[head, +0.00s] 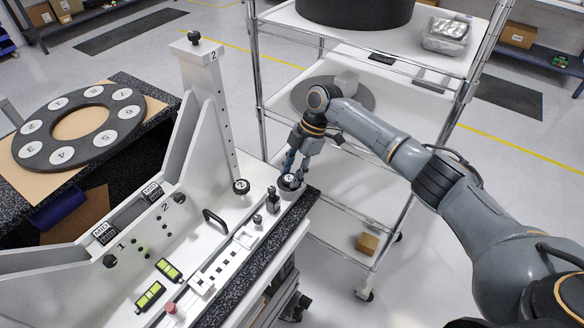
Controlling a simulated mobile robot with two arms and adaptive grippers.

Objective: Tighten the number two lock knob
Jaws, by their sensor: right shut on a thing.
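My right gripper (290,171) reaches down from the right with its fingers shut on a black round knob (290,183). The knob has a white numbered top, partly covered by the fingers; its number is too small to read surely. It sits at the right end of the white mirror fixture (190,240), near the dark granite edge. A second black knob (241,187) with a white numbered top stands at the foot of the upright post (205,95), left of the gripper. The post bears a "2" and a small black knob (194,37) on top. My left gripper is out of view.
A black handle (215,221), small black pegs (272,194) and a red button (172,309) stand on the fixture. A numbered ring (88,104) lies at left. A wire-framed shelf cart (331,202) stands close behind and below my right arm.

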